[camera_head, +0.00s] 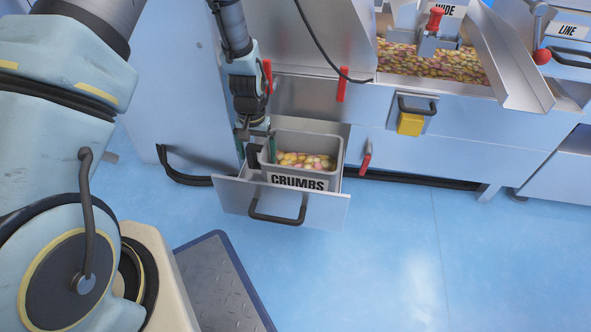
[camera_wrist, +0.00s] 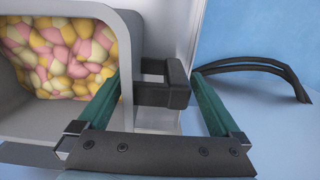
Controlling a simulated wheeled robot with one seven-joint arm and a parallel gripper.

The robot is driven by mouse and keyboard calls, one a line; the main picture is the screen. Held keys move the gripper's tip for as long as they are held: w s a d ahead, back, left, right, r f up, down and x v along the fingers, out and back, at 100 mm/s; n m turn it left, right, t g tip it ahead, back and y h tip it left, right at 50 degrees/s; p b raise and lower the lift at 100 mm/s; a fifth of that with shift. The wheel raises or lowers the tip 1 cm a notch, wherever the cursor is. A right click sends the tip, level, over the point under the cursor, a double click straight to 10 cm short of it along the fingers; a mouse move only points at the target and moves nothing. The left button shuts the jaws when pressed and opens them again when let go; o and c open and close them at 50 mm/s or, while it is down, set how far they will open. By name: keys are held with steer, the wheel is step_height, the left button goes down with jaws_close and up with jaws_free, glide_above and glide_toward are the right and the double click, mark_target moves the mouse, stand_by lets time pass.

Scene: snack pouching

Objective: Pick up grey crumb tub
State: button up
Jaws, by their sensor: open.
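The grey crumb tub (camera_head: 333,146), labelled CRUMBS, sits upright in a pulled-out metal drawer and holds pink, yellow and cream pieces. In the wrist view, the tub (camera_wrist: 126,60) fills the left side, its contents showing at top left. A black handle (camera_wrist: 165,94) sticks out from its side. My gripper (camera_head: 258,146) is at the tub's left end, pointing down. In the wrist view, my gripper (camera_wrist: 156,76) is open, with its green fingers on either side of the handle. The left finger overlaps the tub's wall; I cannot tell whether it touches.
The drawer front (camera_head: 232,194) has a dark bar handle (camera_head: 278,219). Red levers (camera_head: 366,158) hang on the machine front around the drawer. A tray of candy pieces (camera_head: 430,62) is at the top right. The blue floor (camera_head: 400,250) at right is clear.

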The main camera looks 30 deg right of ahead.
step_height(320, 180, down, 2)
steer(key=shift+f, duration=0.15)
jaws_close()
stand_by(0.7)
